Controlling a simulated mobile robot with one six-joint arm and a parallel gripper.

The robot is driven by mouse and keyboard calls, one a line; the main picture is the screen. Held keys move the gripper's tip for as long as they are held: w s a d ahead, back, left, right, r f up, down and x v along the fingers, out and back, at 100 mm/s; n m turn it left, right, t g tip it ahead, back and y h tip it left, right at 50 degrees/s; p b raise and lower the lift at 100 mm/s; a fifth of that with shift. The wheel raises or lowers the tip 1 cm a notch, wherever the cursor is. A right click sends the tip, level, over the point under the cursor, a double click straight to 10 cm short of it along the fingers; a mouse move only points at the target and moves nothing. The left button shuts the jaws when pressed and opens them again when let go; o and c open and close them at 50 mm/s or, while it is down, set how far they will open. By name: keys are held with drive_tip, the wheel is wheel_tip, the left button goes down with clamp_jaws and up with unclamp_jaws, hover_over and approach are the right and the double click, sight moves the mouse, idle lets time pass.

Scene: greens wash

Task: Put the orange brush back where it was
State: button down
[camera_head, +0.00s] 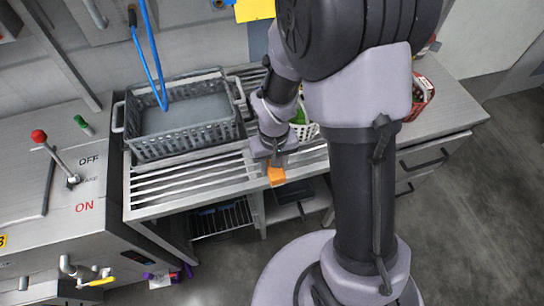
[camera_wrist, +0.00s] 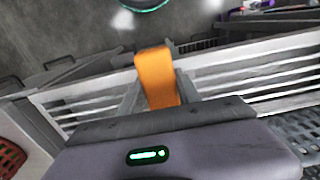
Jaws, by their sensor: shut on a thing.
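The orange brush (camera_head: 276,175) shows as a small orange block at the tip of my gripper (camera_head: 268,158), at the front edge of the slatted rack (camera_head: 180,187). In the wrist view the orange brush (camera_wrist: 157,78) stands out from between the fingers of my gripper (camera_wrist: 158,100), which are shut on it. Its far end points toward the floor side of the rack edge. Whether it touches the slats I cannot tell. Any bristles are hidden.
A grey perforated basket (camera_head: 185,145) stands on the rack to the left. A white basket with greens (camera_head: 303,125) is partly hidden behind my arm. A red basket (camera_head: 422,98) stands at the right. A machine with a red-knobbed lever (camera_head: 40,137) is at the far left.

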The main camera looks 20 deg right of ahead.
drive_tip(key=w, duration=0.2)
drive_tip(key=w+d, duration=0.1)
drive_tip(key=w, duration=0.1)
drive_tip(key=w+b, duration=0.1)
drive_tip(key=w, duration=0.1)
drive_tip(key=shift+w+d+f, duration=0.25)
drive_tip(key=shift+f, duration=0.15)
wheel_tip(320, 180, down, 3)
drive_tip(key=shift+s+f+b, duration=0.15)
drive_tip(key=shift+b, duration=0.7)
drive_tip(key=shift+f, duration=0.25)
drive_tip(key=c, duration=0.9)
unclamp_jaws()
drive_tip(key=shift+r, duration=0.1)
drive_tip(key=shift+o, duration=0.2)
